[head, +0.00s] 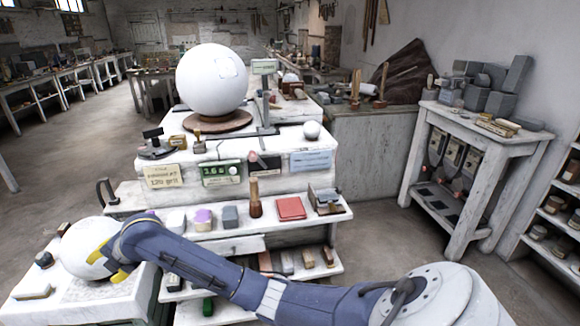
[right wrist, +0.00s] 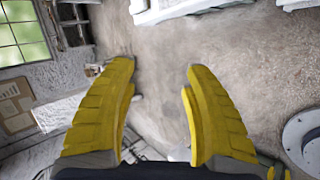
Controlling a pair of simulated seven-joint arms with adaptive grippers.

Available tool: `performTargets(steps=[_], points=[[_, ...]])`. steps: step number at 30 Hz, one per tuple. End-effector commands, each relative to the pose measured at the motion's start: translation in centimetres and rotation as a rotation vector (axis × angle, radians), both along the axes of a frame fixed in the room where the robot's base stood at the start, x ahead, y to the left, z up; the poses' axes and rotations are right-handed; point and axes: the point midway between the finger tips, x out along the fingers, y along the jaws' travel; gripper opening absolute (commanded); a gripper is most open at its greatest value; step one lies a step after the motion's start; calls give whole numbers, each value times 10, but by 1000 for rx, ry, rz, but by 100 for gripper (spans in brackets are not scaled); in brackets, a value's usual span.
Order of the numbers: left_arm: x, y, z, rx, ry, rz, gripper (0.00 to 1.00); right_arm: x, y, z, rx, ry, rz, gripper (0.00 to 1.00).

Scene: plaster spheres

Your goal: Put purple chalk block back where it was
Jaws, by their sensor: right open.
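A purple chalk block (head: 203,216) stands on the upper front shelf of the white workbench in the head view, in a row between a whitish block (head: 176,221) and a grey block (head: 230,217). My right gripper (head: 107,261) is at the lower left, beside a white plaster sphere (head: 80,252); I cannot tell whether it touches the sphere. In the right wrist view its yellow fingers (right wrist: 160,75) are apart, with only floor between them. The gripper is well left of the purple block. My left gripper is not in view.
A large white sphere (head: 212,80) sits on a round wooden base on the bench. A white side table (head: 480,145) with grey blocks stands at right.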

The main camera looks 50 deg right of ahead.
Motion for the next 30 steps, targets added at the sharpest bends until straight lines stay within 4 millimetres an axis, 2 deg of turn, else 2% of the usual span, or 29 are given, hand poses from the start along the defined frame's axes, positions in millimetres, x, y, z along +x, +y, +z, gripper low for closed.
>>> performTargets(steps=[3,8,11,14,20,23,26,27,30], points=[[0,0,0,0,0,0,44,-17,11,-6,147,-17,-73,50],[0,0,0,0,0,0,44,-31,14,-20,307,-15,-168,50],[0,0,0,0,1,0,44,-37,11,-40,388,6,-236,50],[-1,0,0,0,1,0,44,-41,3,-73,456,48,-319,50],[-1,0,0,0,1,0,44,-55,-21,-167,534,162,-497,50],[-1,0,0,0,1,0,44,-70,-37,-225,554,227,-596,50],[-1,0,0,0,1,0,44,-99,-56,-296,572,305,-715,50],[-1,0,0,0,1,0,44,-114,-65,-326,577,336,-766,50],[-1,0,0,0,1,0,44,-159,-84,-396,586,408,-887,50]])
